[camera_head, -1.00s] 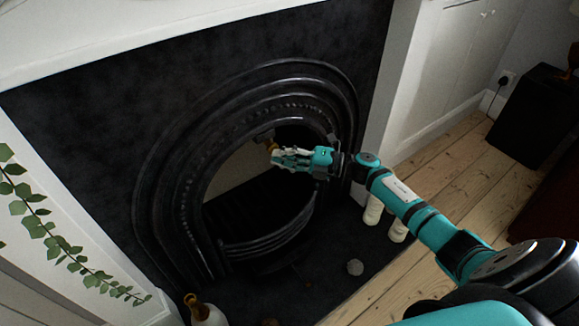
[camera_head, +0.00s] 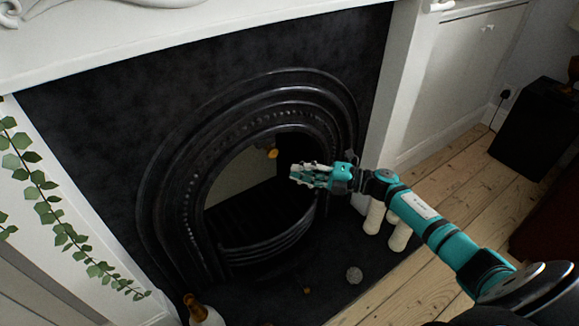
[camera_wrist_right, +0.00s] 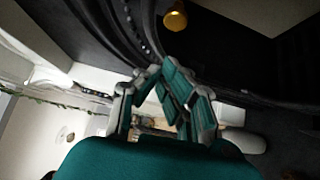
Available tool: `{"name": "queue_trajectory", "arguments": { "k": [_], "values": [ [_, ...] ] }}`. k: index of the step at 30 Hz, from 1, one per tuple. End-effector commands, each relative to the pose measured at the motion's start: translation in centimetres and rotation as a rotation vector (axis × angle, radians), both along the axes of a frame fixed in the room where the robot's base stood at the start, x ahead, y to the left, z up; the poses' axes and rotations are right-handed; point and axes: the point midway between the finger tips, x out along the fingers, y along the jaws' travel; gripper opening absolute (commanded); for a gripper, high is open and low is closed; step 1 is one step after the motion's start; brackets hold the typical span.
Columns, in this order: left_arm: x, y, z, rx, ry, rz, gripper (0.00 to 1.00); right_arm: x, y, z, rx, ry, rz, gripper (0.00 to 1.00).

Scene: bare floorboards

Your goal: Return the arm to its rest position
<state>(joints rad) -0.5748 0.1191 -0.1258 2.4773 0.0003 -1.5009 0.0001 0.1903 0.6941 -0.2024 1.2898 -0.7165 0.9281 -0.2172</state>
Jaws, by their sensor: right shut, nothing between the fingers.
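My right arm (camera_head: 432,228) reaches in from the lower right of the head view, extended toward the fireplace. Its gripper (camera_head: 296,174) is in front of the fireplace opening, shut and empty. In the right wrist view the gripper's fingers (camera_wrist_right: 163,68) show at the middle, with their tips close together. My left gripper is not in view.
The black fireplace (camera_head: 150,190) fills the middle. A small orange-gold knob (camera_head: 272,154) shows at its opening and in the wrist view (camera_wrist_right: 175,18). White cylinders (camera_head: 398,236) stand right of it.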

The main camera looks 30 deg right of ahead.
Motion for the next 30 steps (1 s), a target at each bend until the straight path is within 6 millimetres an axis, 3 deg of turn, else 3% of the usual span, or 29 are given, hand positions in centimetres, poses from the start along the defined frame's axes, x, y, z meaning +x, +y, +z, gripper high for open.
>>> {"name": "queue_trajectory", "arguments": {
  "k": [9, 16, 23, 30],
  "values": [
    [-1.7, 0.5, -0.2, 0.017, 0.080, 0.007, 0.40, -3.6, -4.3, -0.3, 0.000, 0.004, 0.000, 0.00],
    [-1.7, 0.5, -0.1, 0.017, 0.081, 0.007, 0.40, -4.5, -5.4, -0.3, 0.000, 0.002, 0.002, 0.00],
    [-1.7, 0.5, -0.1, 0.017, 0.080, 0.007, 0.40, -4.1, -4.6, -0.4, 0.027, 0.011, -0.035, 0.00],
    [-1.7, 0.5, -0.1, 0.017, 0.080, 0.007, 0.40, -2.2, -1.3, -1.5, 0.251, 0.156, -0.376, 0.00]
  ]
}}
